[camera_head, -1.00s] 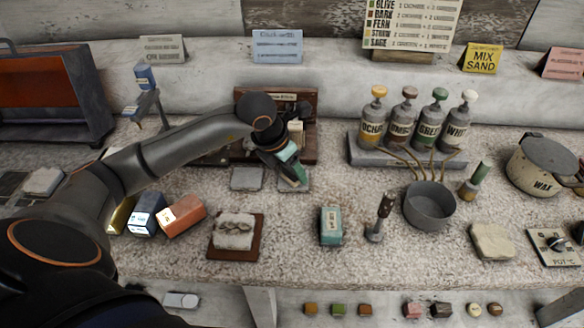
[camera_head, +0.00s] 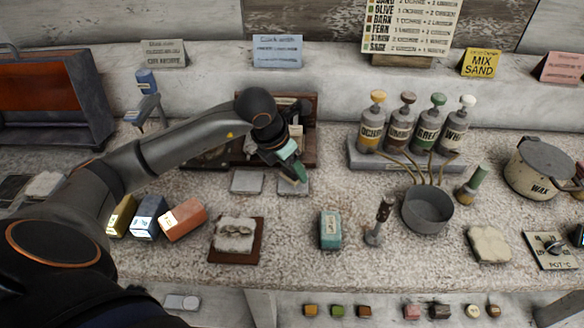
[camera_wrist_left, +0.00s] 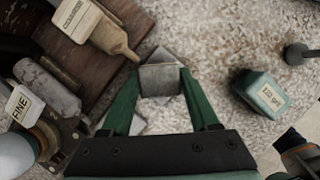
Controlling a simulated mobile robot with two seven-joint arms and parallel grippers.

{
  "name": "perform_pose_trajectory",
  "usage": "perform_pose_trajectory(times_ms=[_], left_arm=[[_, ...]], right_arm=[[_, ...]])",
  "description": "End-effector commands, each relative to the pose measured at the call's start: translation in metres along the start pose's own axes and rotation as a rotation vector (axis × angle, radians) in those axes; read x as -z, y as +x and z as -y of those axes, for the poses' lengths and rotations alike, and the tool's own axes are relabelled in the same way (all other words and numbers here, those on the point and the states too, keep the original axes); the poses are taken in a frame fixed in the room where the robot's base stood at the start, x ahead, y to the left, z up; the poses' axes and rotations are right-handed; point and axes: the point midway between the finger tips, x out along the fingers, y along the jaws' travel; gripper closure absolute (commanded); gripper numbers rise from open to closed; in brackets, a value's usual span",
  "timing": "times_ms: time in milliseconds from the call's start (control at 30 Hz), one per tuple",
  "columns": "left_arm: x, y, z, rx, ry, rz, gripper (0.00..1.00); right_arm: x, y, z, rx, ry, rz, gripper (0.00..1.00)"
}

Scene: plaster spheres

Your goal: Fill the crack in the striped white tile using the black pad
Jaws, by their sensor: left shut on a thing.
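My left gripper (camera_head: 301,179) points down at the right one of two small grey squares behind the middle of the counter. In the left wrist view its green fingers (camera_wrist_left: 158,92) are shut on a grey, block-like pad (camera_wrist_left: 161,80); I cannot tell whether this is the black pad. The left grey square (camera_head: 247,181) lies flat beside it. A whitish slab (camera_head: 235,235) with dark, crack-like marks lies on a brown board (camera_head: 258,243), in front and to the left of the gripper, apart from it. Stripes on it are not clear. My right gripper does not show.
A teal block (camera_head: 331,229) stands in front and to the right of my gripper. A brown wooden rack (camera_head: 308,151) is close behind. Several coloured blocks (camera_head: 183,218) lie left of the slab. A grey bowl (camera_head: 427,208) and bottles (camera_head: 427,133) stand to the right.

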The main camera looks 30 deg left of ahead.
Motion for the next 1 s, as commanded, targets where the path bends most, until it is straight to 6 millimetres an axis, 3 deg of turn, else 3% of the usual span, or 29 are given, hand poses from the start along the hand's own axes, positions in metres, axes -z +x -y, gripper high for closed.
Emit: perform_pose_trajectory(times_ms=[567,1000], left_arm=[[-0.019,-0.046,0.000,-0.001,0.000,0.003,0.83],[-0.020,-0.047,0.000,0.000,0.000,0.002,0.83]], right_arm=[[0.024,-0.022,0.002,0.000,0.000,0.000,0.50],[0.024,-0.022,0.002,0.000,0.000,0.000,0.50]])
